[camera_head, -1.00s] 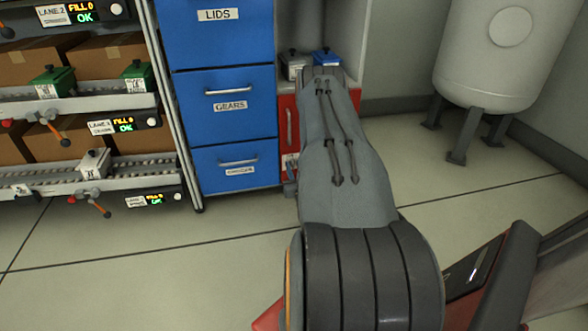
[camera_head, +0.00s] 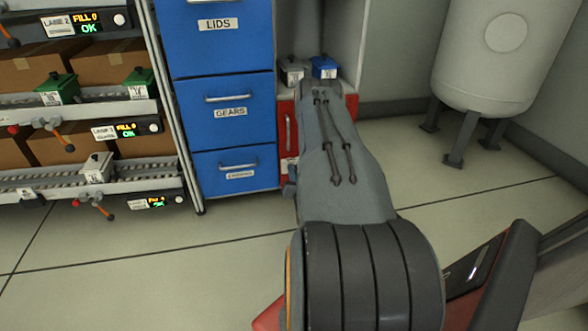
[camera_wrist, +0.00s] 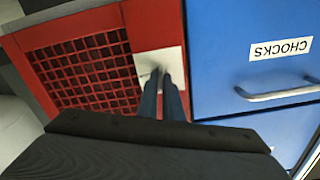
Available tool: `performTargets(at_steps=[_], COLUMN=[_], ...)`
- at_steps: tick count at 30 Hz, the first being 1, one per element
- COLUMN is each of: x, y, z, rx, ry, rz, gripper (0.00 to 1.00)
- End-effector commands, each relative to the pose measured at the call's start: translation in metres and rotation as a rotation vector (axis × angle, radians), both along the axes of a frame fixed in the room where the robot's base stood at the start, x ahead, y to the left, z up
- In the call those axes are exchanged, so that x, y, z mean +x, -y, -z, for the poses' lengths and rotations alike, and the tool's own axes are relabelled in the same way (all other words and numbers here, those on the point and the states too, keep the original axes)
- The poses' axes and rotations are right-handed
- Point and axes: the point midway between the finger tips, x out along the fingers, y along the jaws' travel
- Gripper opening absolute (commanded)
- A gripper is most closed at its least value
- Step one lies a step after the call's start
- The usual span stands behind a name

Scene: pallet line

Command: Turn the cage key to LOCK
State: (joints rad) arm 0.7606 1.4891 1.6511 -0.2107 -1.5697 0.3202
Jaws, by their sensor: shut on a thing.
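The red cage (camera_head: 287,128) stands right of the blue drawers in the head view, mostly behind my arm. In the wrist view its red frame (camera_wrist: 152,22) and dark mesh panel (camera_wrist: 85,72) show, with a pale lock plate (camera_wrist: 147,59) beside the mesh. My gripper (camera_wrist: 162,80) has its two dark fingers close together at this plate, shut on the key. The fingers cover most of the key, and I cannot read any LOCK mark or tell the key's angle. The gripper is hidden behind my arm in the head view.
Blue drawers (camera_head: 223,67) stand directly left of the cage; the drawer marked CHOCKS (camera_wrist: 235,40) and its handle (camera_wrist: 275,94) are close to my gripper. A grey box (camera_head: 292,72) and a blue box (camera_head: 324,67) sit on the cage. A tank (camera_head: 495,60) stands right, with open floor before it.

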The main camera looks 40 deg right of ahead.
Motion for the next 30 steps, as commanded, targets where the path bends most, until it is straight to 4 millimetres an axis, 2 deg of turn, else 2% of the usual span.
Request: performTargets(at_steps=[30], x=[-0.0023], y=[0.003], z=[0.0027], rx=[0.814], ry=[0.498], rz=[0.001], gripper=[0.0])
